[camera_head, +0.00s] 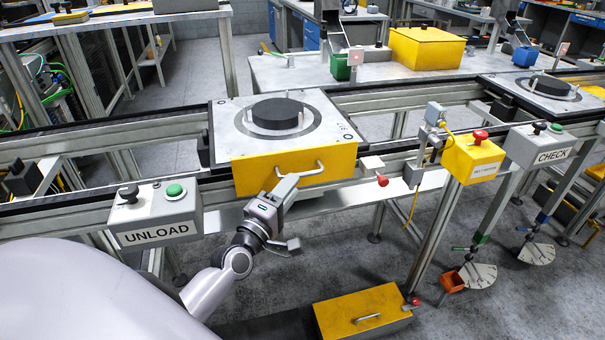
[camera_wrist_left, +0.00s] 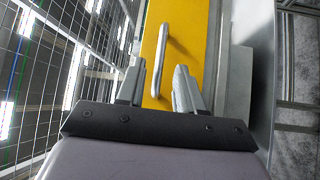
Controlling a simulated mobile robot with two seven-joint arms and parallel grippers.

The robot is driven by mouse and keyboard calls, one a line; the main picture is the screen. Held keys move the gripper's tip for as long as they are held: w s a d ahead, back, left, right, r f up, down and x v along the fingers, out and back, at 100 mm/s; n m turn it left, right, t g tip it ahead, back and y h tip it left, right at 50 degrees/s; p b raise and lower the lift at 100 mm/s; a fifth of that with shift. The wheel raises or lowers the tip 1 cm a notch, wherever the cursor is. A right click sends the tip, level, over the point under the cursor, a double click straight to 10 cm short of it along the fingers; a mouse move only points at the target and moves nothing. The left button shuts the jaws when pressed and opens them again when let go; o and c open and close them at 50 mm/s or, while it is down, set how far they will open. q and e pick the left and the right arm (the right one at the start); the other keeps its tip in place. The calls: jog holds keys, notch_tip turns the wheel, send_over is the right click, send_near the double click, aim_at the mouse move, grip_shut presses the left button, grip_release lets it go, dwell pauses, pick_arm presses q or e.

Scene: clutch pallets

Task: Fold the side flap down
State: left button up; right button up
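The yellow side flap (camera_head: 255,178) is a panel with a metal bar handle (camera_head: 300,173), at the front edge of the pallet (camera_head: 235,132). The pallet carries a dark round disc (camera_head: 277,112). My left gripper (camera_head: 287,186) is just in front of the flap, by the handle, and hides part of the flap. In the left wrist view the flap (camera_wrist_left: 198,35) lies ahead, and its handle (camera_wrist_left: 166,48) runs between the fingers (camera_wrist_left: 158,88), which stand apart. Whether a finger touches the handle cannot be told. My right gripper is not in view.
The pallet sits on a conveyor rail. The UNLOAD button box (camera_head: 157,215) is to its left. A red knob (camera_head: 382,181) and a yellow button box (camera_head: 473,157) are to its right. Below, a yellow-topped box (camera_head: 362,312) stands near the floor.

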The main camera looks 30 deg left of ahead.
aim_at(302, 174)
pick_arm(q)
jog(key=shift+w+a+r, duration=0.1)
jog(key=shift+w+r, duration=0.1)
jog(key=shift+w, duration=1.25)
jog(key=shift+w+a+r, duration=0.1)
jog(key=shift+w+r, duration=0.05)
jog(key=shift+w, duration=1.3)
grip_shut()
